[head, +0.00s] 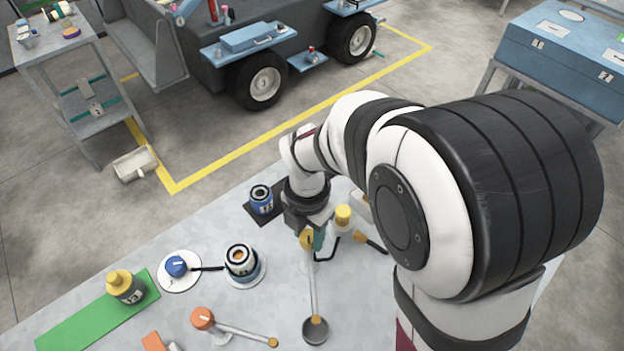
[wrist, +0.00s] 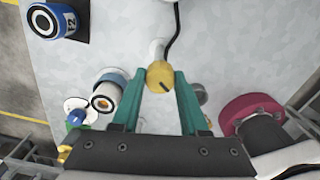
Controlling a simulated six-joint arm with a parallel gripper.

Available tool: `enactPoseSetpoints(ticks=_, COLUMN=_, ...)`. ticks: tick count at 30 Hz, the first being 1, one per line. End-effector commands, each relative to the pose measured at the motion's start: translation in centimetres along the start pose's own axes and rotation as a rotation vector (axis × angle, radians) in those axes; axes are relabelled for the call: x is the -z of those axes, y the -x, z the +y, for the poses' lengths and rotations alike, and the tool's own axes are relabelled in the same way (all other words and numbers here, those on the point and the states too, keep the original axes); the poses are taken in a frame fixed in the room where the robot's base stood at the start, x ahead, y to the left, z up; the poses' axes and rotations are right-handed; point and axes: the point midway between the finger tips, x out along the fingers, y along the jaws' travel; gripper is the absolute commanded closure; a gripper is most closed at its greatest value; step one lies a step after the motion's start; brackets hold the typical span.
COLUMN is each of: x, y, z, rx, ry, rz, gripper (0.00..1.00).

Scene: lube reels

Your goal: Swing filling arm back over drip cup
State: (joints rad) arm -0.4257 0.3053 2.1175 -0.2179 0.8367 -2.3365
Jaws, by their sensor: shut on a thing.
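My gripper (head: 313,237) has its teal fingers closed around a yellow knob (wrist: 160,76) with a dark line on it; the wrist view shows it between the fingertips (wrist: 160,82). A white cylindrical part (wrist: 156,48) shows just beyond the knob. A thin black bent tube (wrist: 175,25) runs away from there. In the head view a grey rod (head: 312,285) runs from below the fingers to a small dark round cup (head: 315,330). I cannot tell which part is the filling arm, or how rod and knob join. The cup is partly hidden in the wrist view.
A blue can (head: 262,200) stands on a dark pad. A yellow-topped white post (head: 343,218) stands close right. A yellow-capped bottle (head: 124,287) is farther left.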

Motion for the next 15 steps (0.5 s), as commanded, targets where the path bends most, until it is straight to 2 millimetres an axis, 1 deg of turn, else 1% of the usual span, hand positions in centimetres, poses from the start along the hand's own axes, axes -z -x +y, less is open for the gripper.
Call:
enactPoseSetpoints(ticks=10, x=-0.02, y=0.07, z=0.03, rx=-0.001, ry=0.005, rz=-0.002, gripper=1.0)
enactPoseSetpoints(ticks=11, x=-0.02, y=0.07, z=0.03, rx=-0.001, ry=0.005, rz=-0.002, gripper=0.53)
enactPoseSetpoints(ticks=15, x=-0.01, y=0.04, z=0.02, rx=-0.001, ry=0.004, rz=-0.001, gripper=0.28)
